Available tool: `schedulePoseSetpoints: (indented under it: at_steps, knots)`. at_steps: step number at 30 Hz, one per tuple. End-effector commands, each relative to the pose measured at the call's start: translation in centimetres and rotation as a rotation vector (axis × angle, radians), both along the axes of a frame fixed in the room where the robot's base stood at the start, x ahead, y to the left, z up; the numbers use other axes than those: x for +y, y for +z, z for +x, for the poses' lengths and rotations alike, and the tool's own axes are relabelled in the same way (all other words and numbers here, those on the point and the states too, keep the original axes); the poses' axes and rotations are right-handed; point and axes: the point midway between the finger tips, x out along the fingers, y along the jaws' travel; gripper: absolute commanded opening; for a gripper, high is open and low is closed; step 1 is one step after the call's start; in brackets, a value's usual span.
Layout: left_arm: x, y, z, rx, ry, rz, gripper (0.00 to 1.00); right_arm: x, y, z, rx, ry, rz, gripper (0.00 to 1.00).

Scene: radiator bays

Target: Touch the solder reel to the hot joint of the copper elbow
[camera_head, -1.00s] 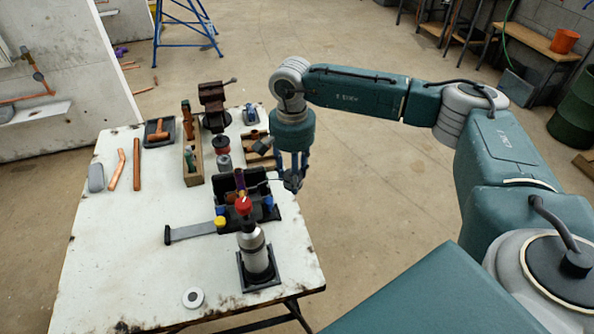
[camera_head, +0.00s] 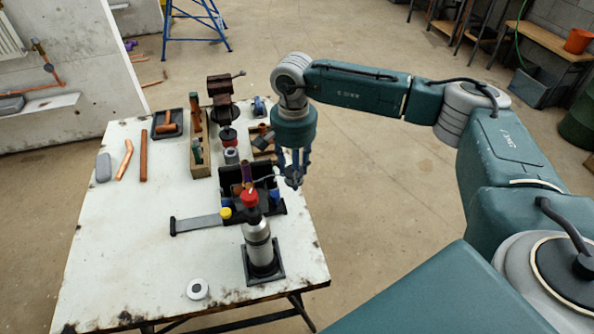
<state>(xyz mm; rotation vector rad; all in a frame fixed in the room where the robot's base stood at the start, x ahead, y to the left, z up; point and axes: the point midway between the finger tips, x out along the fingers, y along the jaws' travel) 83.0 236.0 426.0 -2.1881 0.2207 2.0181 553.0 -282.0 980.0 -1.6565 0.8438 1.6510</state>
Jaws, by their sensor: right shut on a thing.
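My right gripper (camera_head: 293,178) hangs over the right edge of the white workbench (camera_head: 125,240), beside a black caddy. It is shut on a small dark-grey thing, apparently the solder reel, mostly hidden by the fingers. A thin wire seems to reach left from it towards the caddy. A bent copper piece (camera_head: 125,160) lies on the bench's left part, apart from the gripper. Copper pipework (camera_head: 52,78) with a bend also shows on the wall at upper left. I cannot tell which is the elbow with the hot joint. My left gripper is not in view.
A torch bottle with a red top (camera_head: 258,240) stands on a dark base in front of the black caddy (camera_head: 232,176). A vise (camera_head: 221,95), a wooden box (camera_head: 201,165) and a white ring (camera_head: 198,289) are on the bench. The bench's left front is mostly clear.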

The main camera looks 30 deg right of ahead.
Motion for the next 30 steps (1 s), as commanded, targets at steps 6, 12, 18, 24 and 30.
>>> schedulePoseSetpoints:
  at_steps: [6,12,18,24,30]
  knots:
    - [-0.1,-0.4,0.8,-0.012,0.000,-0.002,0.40,0.6,-0.2,0.4,-0.002,0.000,0.000,0.03]
    - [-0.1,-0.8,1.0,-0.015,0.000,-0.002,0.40,1.1,-0.5,0.7,-0.002,0.000,0.000,0.03]
    - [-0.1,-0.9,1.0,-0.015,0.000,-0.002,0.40,1.4,-0.5,0.8,-0.002,0.000,0.000,0.03]
    - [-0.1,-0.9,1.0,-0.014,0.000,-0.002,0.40,1.4,-0.5,0.8,-0.002,0.000,0.000,0.03]
    - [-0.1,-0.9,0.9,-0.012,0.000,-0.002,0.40,1.3,-0.5,0.8,-0.002,0.000,0.000,0.03]
